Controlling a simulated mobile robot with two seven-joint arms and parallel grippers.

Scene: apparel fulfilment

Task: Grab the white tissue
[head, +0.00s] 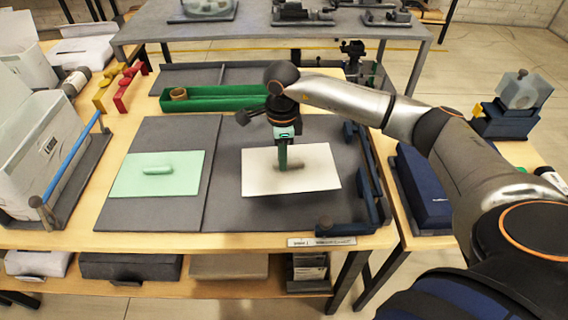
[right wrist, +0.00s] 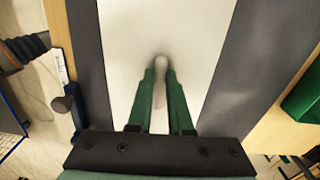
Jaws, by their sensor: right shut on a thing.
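The white tissue (head: 315,178) is a flat white sheet with a small raised ridge in its middle. It lies over the right half of the dark grey mat (head: 230,212). My right gripper (head: 283,166) points down at the middle of the sheet. In the right wrist view its green fingers (right wrist: 161,78) are shut on the ridge of the white tissue (right wrist: 190,30), one on each side. The sheet looks flat; I cannot tell whether it is lifted off the mat. A similar light green sheet (head: 185,184) with a ridge lies on the left half. My left gripper is not in view.
A green tray (head: 220,103) holding a tan roll lies behind the mat. Dark blue rails (head: 367,170) stand along the mat's right edge. A white bin (head: 40,150) and a blue bar (head: 75,163) are at the left. Red and yellow clamps (head: 122,90) stand behind.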

